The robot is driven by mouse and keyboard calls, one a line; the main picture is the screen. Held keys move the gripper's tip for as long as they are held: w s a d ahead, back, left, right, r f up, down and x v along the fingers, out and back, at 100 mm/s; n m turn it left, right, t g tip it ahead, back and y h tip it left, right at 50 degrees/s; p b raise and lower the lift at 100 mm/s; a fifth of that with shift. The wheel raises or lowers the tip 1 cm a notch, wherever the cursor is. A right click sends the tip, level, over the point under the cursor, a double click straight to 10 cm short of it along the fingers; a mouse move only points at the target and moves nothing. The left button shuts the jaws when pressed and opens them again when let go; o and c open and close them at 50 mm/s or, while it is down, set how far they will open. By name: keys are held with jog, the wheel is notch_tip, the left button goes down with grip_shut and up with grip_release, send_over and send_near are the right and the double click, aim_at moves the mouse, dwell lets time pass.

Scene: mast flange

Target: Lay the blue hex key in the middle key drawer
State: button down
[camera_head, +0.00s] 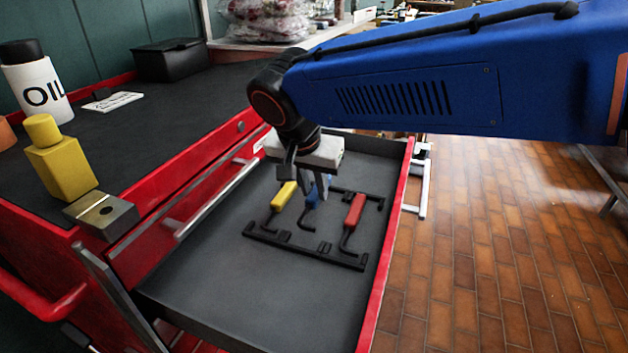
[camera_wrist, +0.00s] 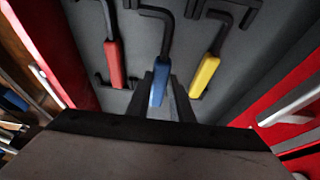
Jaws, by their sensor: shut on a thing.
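The blue hex key (camera_head: 310,200) is in the open drawer (camera_head: 215,270), between a yellow-handled key (camera_head: 284,196) and a red-handled key (camera_head: 354,211). My gripper (camera_head: 306,192) reaches down into the drawer and is shut on the blue handle. In the wrist view the blue handle (camera_wrist: 159,92) sits between the two fingers (camera_wrist: 165,98), with its black bent shaft pointing away. The red key (camera_wrist: 115,62) and yellow key (camera_wrist: 205,75) lie to either side. Part of the blue handle is hidden by the fingers. I cannot tell whether the blue key touches the drawer floor.
A black rack (camera_head: 300,252) with notches lies in the drawer under the keys. The cabinet top (camera_head: 150,135) holds an oil bottle (camera_head: 36,84), a yellow bottle (camera_head: 60,165), a metal block (camera_head: 101,213) and a black box (camera_head: 168,60). The drawer's front floor is bare.

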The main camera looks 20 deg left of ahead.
aim_at(313, 196)
jog(key=shift+f, duration=1.5)
jog(key=shift+f, duration=0.1)
jog(key=c, duration=1.5)
grip_release()
jog(key=v, duration=1.7)
jog(key=shift+s, duration=0.1)
